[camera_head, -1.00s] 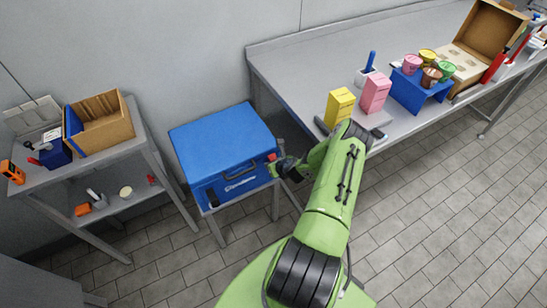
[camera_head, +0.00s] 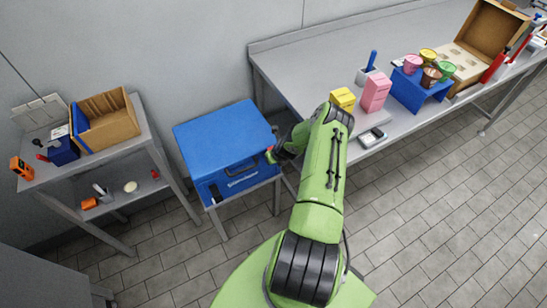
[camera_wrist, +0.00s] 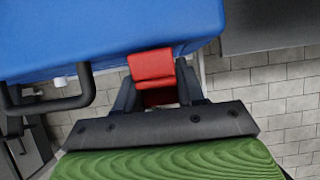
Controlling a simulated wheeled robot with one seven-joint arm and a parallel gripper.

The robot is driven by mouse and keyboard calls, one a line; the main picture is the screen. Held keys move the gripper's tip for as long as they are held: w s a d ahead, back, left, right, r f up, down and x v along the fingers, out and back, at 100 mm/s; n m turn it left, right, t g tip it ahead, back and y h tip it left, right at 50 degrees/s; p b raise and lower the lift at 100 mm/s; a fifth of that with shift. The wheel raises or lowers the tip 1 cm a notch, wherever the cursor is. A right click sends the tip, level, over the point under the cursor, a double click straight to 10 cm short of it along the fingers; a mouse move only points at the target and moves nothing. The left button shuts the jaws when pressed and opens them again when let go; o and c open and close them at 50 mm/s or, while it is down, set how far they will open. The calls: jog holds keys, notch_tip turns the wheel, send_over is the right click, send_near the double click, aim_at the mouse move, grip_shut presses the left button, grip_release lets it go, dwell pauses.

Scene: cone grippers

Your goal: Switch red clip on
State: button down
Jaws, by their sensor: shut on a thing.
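A blue cooler box (camera_head: 225,138) with a closed lid stands on a small metal stand. In the wrist view its blue top (camera_wrist: 70,38) fills the upper left. The red clip (camera_wrist: 152,68) sits at the box's edge, between the two dark fingers of my gripper (camera_wrist: 158,92). My gripper is shut on the red clip, and its fingers lie along both sides of it. In the head view my gripper (camera_head: 275,155) is at the box's right front, and only a speck of red shows there.
A dark handle (camera_wrist: 60,100) sticks out from the box front left of my gripper. A long metal counter (camera_head: 300,80) with yellow and pink cartons stands to the right. A shelf (camera_head: 90,180) with a cardboard bin stands left. The tiled floor in front is open.

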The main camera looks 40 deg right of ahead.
jog(key=c, duration=0.8)
grip_release()
jog(key=shift+w, duration=0.1)
jog(key=shift+o, duration=0.2)
jog(key=p+v, duration=0.2)
jog(key=v, duration=1.3)
jog(key=shift+s+r, duration=0.25)
jog(key=shift+r, duration=0.05)
jog(key=shift+a, duration=0.1)
jog(key=shift+c, duration=0.2)
